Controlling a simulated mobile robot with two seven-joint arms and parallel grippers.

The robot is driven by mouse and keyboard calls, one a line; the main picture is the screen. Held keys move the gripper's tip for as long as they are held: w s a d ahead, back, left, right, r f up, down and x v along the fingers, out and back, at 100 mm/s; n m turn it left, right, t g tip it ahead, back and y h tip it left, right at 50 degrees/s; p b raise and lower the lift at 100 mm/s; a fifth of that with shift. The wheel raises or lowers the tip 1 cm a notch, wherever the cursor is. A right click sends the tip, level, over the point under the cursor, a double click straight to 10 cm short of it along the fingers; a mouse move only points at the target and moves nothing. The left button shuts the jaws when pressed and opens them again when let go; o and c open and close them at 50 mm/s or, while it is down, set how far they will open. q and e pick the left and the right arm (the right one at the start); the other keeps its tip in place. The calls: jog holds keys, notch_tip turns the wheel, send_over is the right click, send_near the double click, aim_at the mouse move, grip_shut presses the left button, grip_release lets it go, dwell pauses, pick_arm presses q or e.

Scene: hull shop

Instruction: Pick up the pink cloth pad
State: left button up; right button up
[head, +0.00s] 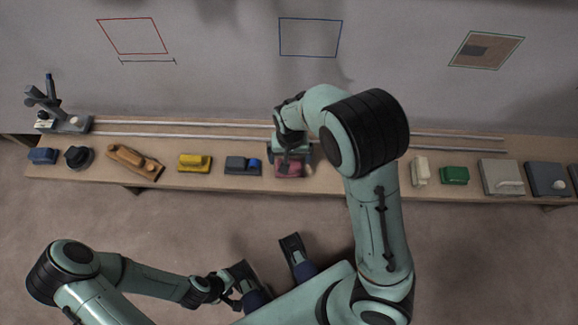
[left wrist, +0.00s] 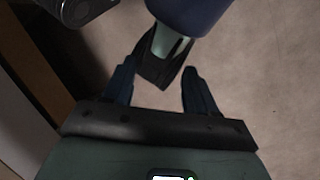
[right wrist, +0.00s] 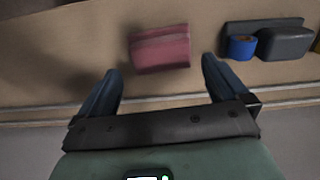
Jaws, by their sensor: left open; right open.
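The pink cloth pad (head: 289,170) lies on the long wooden bench, partly hidden by my right gripper in the head view. In the right wrist view the pad (right wrist: 160,48) shows whole, lying flat just beyond the gap between the fingertips. My right gripper (head: 291,156) is open and empty, above the pad; the right wrist view shows its spread fingers (right wrist: 161,70), with no visible contact. My left gripper (head: 230,292) is low at the front, far from the bench. Its fingers are apart with nothing between them in the left wrist view (left wrist: 159,82).
On the bench (head: 215,181), a dark grey block with a blue roll (head: 242,165) sits left of the pad, then a yellow item (head: 194,163). A cream item (head: 420,171) and a green one (head: 454,175) lie to the right. Rails (head: 185,127) run along the back.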

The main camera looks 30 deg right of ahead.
notch_tip(320, 180, down, 4)
jog(key=shift+a+f+b, duration=0.1)
jog(key=shift+f+b, duration=0.15)
jog(key=shift+b, duration=0.6)
pick_arm(q)
jog(key=shift+w+a+f, duration=0.2)
jog(key=shift+w+f, duration=0.5)
jog(key=shift+f, duration=0.25)
pick_arm(e)
jog(key=shift+r, duration=0.1)
jog(key=c, duration=0.9)
jog(key=shift+o, duration=0.2)
pick_arm(q)
jog(key=s+r+g+p, duration=0.1)
jog(key=s+r+p, duration=0.2)
jog(key=r+p, duration=0.3)
jog(key=shift+d+p, duration=0.2)
jog(key=shift+p, duration=0.35)
pick_arm(e)
notch_tip(320, 180, up, 20)
pick_arm(q)
jog(key=shift+s, duration=0.1)
